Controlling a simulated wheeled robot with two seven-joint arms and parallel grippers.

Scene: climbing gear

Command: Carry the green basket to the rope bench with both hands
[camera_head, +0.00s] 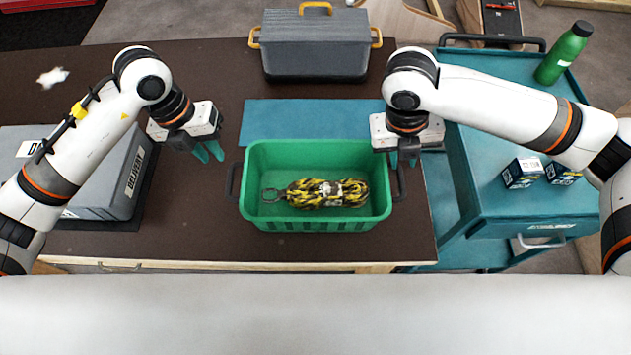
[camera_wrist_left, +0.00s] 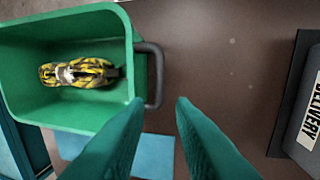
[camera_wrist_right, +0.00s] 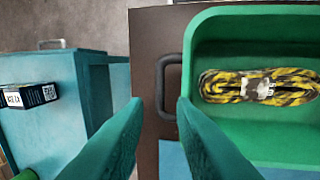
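The green basket (camera_head: 315,222) stands on the dark brown table, with a coiled yellow and black rope (camera_head: 335,193) lying in it. It has a dark handle at each end, the left one (camera_head: 234,180) and the right one (camera_head: 400,182). My left gripper (camera_head: 209,152) is open and empty, above and left of the basket; in its wrist view the left handle (camera_wrist_left: 155,75) lies ahead, apart from the fingers. My right gripper (camera_head: 404,160) is open and empty near the right handle; in its wrist view that handle (camera_wrist_right: 164,88) lies just beyond the fingertips.
A blue mat (camera_head: 310,120) lies behind the basket, and a grey lidded box (camera_head: 315,55) stands behind that. A grey delivery box (camera_head: 95,185) is at left. A teal cart (camera_head: 500,205) at right carries a green bottle (camera_head: 564,53) and small boxes (camera_head: 522,172).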

